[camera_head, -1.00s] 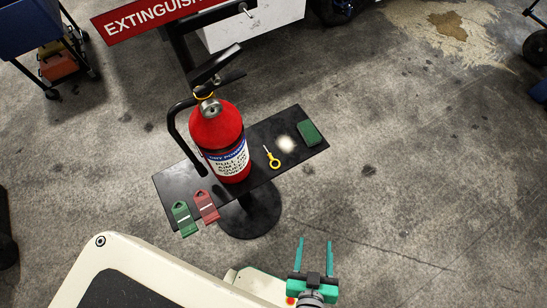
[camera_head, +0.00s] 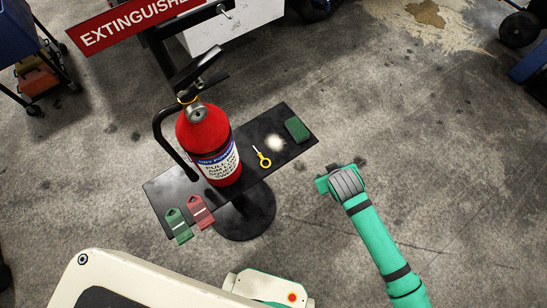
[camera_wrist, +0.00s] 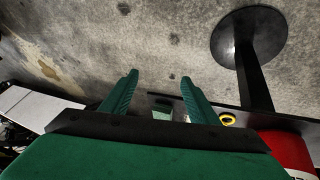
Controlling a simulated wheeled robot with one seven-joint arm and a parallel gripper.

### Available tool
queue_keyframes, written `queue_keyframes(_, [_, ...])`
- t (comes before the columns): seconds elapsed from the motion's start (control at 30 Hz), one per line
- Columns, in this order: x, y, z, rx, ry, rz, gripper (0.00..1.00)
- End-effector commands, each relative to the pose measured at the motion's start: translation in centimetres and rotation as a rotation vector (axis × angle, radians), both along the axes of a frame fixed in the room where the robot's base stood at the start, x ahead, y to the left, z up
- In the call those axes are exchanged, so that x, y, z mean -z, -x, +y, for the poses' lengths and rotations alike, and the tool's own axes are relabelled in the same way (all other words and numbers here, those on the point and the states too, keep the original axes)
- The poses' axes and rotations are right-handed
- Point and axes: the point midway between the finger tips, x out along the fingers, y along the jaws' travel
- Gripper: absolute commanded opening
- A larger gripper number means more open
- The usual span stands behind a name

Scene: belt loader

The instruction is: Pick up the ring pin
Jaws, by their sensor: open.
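The ring pin (camera_head: 263,158), yellow with a round loop and a thin shaft, lies on the small black table (camera_head: 255,178) to the right of the red fire extinguisher (camera_head: 207,145). In the wrist view its yellow loop (camera_wrist: 228,119) shows just right of the right finger; the shaft cannot be made out there. My gripper (camera_wrist: 159,78) is open and empty, with its two green fingers apart. In the head view it is right of the table, apart from the pin, and its fingers are mostly hidden by my wrist.
A dark green pad (camera_head: 297,129) lies at the table's right end, near a pale spot. A green tag (camera_head: 179,226) and a red tag (camera_head: 201,212) lie at the left front edge. The extinguisher stands close to the pin.

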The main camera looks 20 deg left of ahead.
Motion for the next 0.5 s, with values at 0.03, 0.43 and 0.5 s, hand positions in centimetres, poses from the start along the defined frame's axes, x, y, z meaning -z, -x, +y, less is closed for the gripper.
queue_keyframes(0.03, [-0.3, -1.1, 1.7, -0.017, 0.005, 0.019, 0.55])
queue_keyframes(0.43, [-2.6, -3.8, 13.6, -0.104, 0.056, 0.246, 0.55])
queue_keyframes(0.5, [-2.9, -3.4, 15.9, -0.125, 0.067, 0.293, 0.55])
